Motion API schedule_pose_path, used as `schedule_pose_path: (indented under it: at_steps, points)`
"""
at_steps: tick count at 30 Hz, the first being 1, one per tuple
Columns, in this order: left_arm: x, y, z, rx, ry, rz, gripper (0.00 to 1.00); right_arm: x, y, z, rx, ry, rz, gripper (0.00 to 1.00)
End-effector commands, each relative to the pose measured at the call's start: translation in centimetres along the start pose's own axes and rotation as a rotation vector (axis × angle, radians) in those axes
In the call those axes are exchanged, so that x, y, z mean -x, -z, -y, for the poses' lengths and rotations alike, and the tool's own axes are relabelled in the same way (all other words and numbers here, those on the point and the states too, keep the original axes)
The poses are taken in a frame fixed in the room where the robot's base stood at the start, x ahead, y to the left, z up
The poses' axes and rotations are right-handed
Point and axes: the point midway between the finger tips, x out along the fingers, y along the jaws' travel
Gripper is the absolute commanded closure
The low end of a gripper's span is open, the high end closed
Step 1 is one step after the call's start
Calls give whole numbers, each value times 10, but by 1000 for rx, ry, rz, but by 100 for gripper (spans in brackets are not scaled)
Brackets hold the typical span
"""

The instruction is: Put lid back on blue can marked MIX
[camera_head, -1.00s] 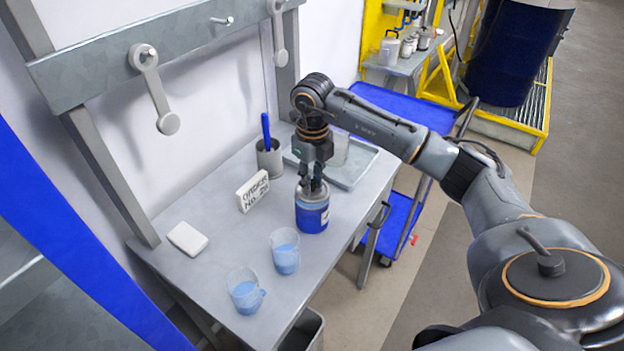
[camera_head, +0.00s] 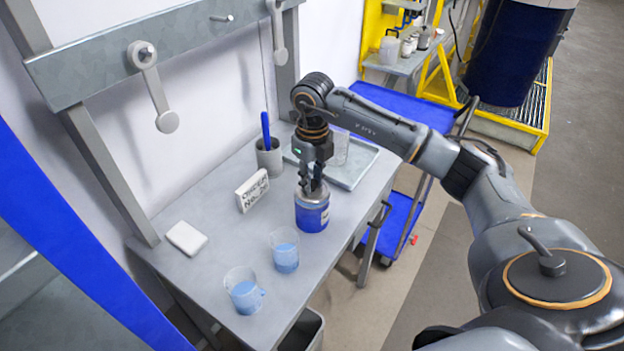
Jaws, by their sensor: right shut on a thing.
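A blue can (camera_head: 312,217) with a pale label at its right edge stands upright on the grey bench (camera_head: 205,272). The label's wording is too small to read. A grey metal lid (camera_head: 311,193) is at the can's top, under my right gripper (camera_head: 312,186). The right gripper points straight down and its fingers are shut on the lid. From this angle I cannot tell whether the lid is fully seated on the rim. My left gripper is not in view.
Two beakers of blue liquid (camera_head: 285,251) (camera_head: 244,291) stand in front of the can. A sign block (camera_head: 252,191), a white pad (camera_head: 186,238), a grey cup with a blue pen (camera_head: 269,158) and a tray (camera_head: 362,172) are also on the bench. A blue cart (camera_head: 397,222) stands right.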

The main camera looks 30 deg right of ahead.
Motion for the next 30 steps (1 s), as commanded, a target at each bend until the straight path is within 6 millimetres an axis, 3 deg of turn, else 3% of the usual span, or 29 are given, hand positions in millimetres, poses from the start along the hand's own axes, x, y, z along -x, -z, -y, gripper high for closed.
schedule_pose_path:
  at_steps: [5,6,9,16,19,30]
  points:
    - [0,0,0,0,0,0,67,0,0,0,0,0,0,100]
    - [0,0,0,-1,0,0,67,0,0,0,0,0,0,68]
    - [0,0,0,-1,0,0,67,0,0,0,0,0,0,50]
    - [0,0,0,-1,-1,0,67,0,0,0,0,0,0,48]
    - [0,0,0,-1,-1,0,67,0,0,0,0,0,0,27]
    - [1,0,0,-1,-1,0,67,1,0,0,0,0,0,27]
